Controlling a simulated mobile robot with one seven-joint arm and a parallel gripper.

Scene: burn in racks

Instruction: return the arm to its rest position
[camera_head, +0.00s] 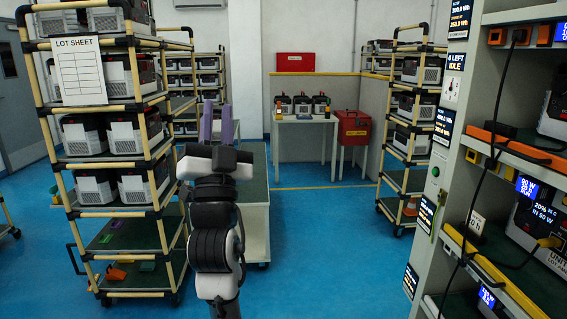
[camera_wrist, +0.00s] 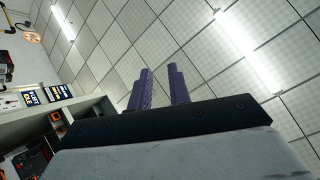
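My gripper (camera_head: 216,122) is raised in the middle-left of the head view, with its two purple fingers pointing up. The fingers stand apart with a clear gap and nothing between them. In the wrist view my gripper (camera_wrist: 160,88) points toward the ceiling, and the gap between the fingers is empty there too. My arm is folded upright below it, in front of a bench with a green top. No held object shows.
A cart (camera_head: 100,213) with several power units and a lot sheet (camera_head: 80,72) stands close on the left. A tall rack (camera_head: 440,170) with screens and cables stands at right. A red box (camera_head: 353,128) and a table with units are at the back. Blue floor (camera_head: 330,240) is clear between.

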